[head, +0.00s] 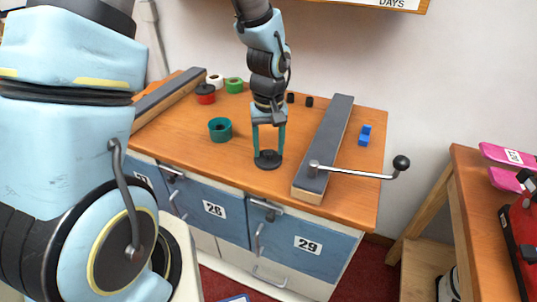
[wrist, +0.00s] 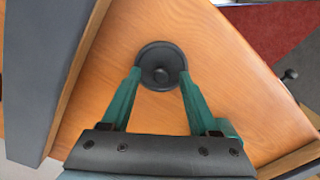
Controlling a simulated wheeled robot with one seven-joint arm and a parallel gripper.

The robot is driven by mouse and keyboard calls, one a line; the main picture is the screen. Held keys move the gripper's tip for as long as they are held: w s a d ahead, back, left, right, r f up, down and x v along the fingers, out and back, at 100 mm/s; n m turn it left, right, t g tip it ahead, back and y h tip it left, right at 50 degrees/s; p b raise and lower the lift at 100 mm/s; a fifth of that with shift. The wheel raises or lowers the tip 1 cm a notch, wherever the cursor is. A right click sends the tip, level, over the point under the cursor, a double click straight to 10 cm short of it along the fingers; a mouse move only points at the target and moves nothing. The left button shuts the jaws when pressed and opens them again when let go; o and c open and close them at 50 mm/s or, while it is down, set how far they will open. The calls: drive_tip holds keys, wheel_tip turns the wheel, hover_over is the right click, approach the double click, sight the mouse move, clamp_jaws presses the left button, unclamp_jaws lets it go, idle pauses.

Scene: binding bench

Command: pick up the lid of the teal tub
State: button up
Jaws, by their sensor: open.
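The teal tub (head: 220,130) stands on the wooden bench, its top uncovered and its inside dark. A round black lid with a raised knob (head: 268,160) lies on the bench to the right of the tub. The lid also shows in the wrist view (wrist: 160,54), with its knob facing up. My gripper (head: 268,149) is open with its teal fingers pointing down over the lid. In the wrist view the fingertips (wrist: 160,76) are apart, on the left and right sides of the knob, near the lid's rim. I cannot tell whether they touch the lid.
A long grey-topped bar (head: 329,140) with a crank handle (head: 360,173) lies right of my gripper. A blue block (head: 365,136) is beyond it. A red tub with a dark lid (head: 205,95), a green tub (head: 234,85) and a white one (head: 215,81) stand at the back left.

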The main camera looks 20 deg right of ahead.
drive_tip(key=shift+f, duration=0.45)
clamp_jaws()
idle(0.3)
